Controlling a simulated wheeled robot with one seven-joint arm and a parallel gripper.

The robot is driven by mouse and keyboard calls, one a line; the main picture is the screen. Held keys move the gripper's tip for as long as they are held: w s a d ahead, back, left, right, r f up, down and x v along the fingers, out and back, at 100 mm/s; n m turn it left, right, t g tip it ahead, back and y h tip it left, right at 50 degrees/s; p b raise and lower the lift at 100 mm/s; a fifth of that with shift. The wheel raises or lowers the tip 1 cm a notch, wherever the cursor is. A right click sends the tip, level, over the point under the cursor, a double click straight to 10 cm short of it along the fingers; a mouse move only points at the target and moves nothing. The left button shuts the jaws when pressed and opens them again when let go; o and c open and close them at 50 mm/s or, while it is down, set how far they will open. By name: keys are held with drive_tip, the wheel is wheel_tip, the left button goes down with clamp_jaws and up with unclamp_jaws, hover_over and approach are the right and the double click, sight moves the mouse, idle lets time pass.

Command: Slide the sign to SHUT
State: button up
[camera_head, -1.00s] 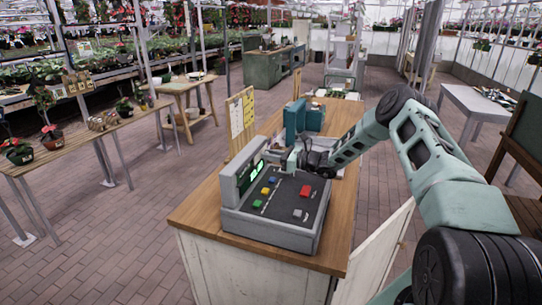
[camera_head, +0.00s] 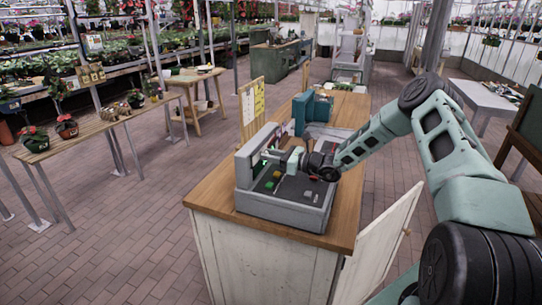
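I cannot pick out a sign reading SHUT; no lettering is legible. A wooden board (camera_head: 252,104) with yellow and pale papers stands at the counter's left edge, behind the grey cash register (camera_head: 285,212). My gripper (camera_head: 268,155) reaches in from the right, above the register's keys and in front of its upright display panel. Its fingertips are small and pale against the panel. I cannot tell whether they touch it, or whether they are open or shut. The gripper and arm hide part of the keys and display.
The register stands on a wooden-topped counter (camera_head: 222,197) with a pale door (camera_head: 388,245) swung open at right. A teal device (camera_head: 313,112) stands behind the register. Plant tables (camera_head: 100,125) line the left. The brick floor (camera_head: 110,235) between is clear.

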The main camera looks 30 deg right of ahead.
drive_tip(key=shift+o, duration=1.1)
drive_tip(key=shift+s+a, duration=0.1)
drive_tip(key=shift+a, duration=0.05)
drive_tip(key=b+v, duration=0.6)
drive_tip(key=v, duration=1.1)
drive_tip(key=shift+d, duration=0.25)
drive_tip(key=shift+s, duration=0.1)
